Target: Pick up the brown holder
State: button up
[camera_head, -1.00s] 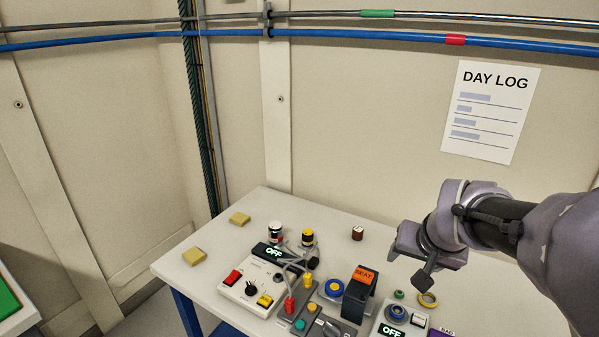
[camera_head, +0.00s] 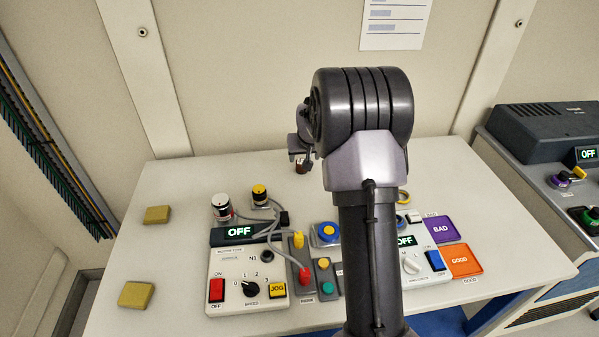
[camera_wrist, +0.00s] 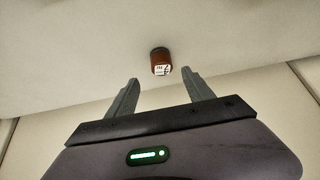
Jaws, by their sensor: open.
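The brown holder (camera_wrist: 160,56) is a small upright-looking cylinder with a dark end and a white marked label. In the wrist view it lies just beyond the fingertips, roughly centred between them, with no contact visible. My gripper (camera_wrist: 160,81) is open and empty, its two grey fingers apart. In the head view the holder (camera_head: 301,168) shows only as a small brown piece below my gripper (camera_head: 300,153), near the table's back edge; my gripper and arm hide part of it.
The white table (camera_head: 180,180) carries a control box (camera_head: 230,262) with cables, knobs, a blue-yellow button (camera_head: 327,233) and purple (camera_head: 440,229) and orange (camera_head: 466,261) pads in front. Two yellow blocks (camera_head: 157,214) lie at left. The wall is close behind. My arm hides the table's middle.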

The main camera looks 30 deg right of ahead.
aim_at(302, 161)
jog(key=b+x, duration=0.3)
jog(key=x, duration=0.4)
jog(key=shift+a+f, duration=0.15)
grip_shut()
